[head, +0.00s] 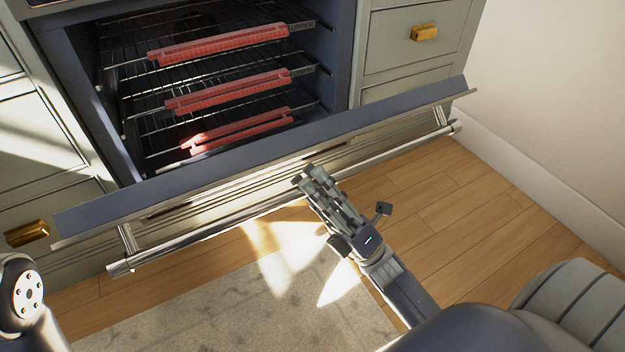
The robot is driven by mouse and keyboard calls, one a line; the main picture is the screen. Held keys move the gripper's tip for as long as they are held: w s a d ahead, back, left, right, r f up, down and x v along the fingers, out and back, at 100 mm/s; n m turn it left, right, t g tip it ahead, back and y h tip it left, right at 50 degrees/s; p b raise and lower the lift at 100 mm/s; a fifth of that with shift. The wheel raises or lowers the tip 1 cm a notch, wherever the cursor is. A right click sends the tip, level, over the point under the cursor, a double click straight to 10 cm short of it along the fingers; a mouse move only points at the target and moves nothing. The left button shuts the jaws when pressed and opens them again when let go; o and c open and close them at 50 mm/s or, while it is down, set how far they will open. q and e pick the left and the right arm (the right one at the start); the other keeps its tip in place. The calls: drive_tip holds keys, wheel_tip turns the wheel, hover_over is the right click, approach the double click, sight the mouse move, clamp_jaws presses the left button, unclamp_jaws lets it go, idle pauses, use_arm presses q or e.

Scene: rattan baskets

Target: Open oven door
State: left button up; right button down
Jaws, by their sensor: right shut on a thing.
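The oven door (270,160) is hinged down and stands well away from the oven cavity (215,75), tilted outward. Its long metal handle bar (210,236) runs along the outer side, on two brackets. My right gripper (306,178) reaches in from the lower right and is shut on the handle bar near its middle; its fingers hide that part of the bar. Of my left arm only a joint shows at the lower left, and its gripper is out of view.
Several wire racks with red silicone edge guards (228,92) sit inside the oven. Grey cabinets with brass pulls (424,33) flank it. A pale rug (240,310) lies on the wood floor (460,230); a white wall (560,100) stands at the right.

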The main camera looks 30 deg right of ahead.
idle(0.3)
drive_tip(key=c, duration=1.4)
unclamp_jaws()
drive_tip(key=shift+c, duration=0.2)
drive_tip(key=v, duration=1.2)
drive_tip(key=shift+s+f, duration=0.1)
drive_tip(key=shift+f, duration=0.05)
